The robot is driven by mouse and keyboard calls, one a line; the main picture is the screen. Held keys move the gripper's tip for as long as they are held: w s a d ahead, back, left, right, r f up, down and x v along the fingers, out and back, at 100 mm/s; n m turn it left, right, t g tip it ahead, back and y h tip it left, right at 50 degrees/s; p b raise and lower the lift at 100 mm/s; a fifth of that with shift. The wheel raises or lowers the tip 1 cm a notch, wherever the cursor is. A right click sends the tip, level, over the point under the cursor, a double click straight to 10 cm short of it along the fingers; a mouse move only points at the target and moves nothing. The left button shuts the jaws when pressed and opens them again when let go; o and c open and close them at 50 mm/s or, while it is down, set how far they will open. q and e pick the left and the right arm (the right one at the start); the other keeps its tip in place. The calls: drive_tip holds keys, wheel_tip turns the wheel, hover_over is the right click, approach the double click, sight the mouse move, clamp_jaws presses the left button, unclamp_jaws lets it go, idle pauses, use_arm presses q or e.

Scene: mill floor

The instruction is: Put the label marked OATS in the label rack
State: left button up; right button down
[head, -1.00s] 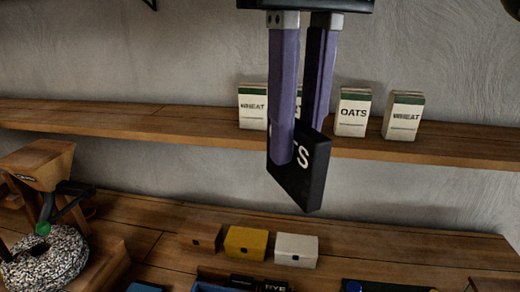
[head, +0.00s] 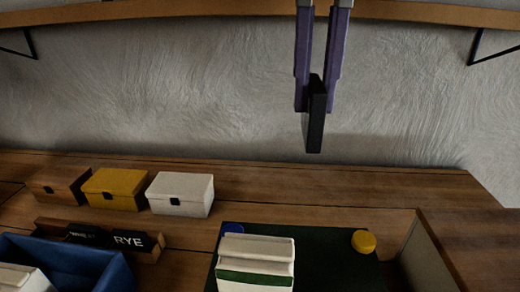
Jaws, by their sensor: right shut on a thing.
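My right gripper (head: 316,108) comes down from the top, right of the middle, with its two purple fingers shut on a black label (head: 315,135). The label hangs upright and almost edge-on, so its lettering is hidden now; an earlier view shows the end of white letters "TS" on its face. It is in the air in front of the grey wall, clear of the bench. The wooden label rack (head: 48,226) is on the bench at lower left. It holds a black label reading RYE (head: 128,241) and another dark label (head: 85,234) to its left, too small to read surely. My left gripper is out of view.
Brown (head: 60,185), yellow (head: 115,188) and white (head: 181,194) boxes stand behind the rack. A blue bin (head: 112,275) is in front of it. A dark green board (head: 330,262) carries a white packet (head: 255,258) and a yellow knob (head: 363,241). The back right bench is clear.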

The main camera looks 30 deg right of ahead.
sight(312, 136)
wheel_tip(312, 136, down, 6)
drive_tip(key=shift+d+r+b, duration=0.1)
drive_tip(key=shift+d+b, duration=0.05)
drive_tip(key=shift+b, duration=0.75)
wheel_tip(312, 136, down, 14)
drive_tip(key=shift+r+b, duration=0.1)
drive_tip(key=shift+b, duration=0.5)
drive_tip(key=shift+f, duration=0.4)
drive_tip(key=c, duration=0.8)
unclamp_jaws()
drive_tip(key=shift+f, duration=0.15)
drive_tip(key=shift+c, duration=0.2)
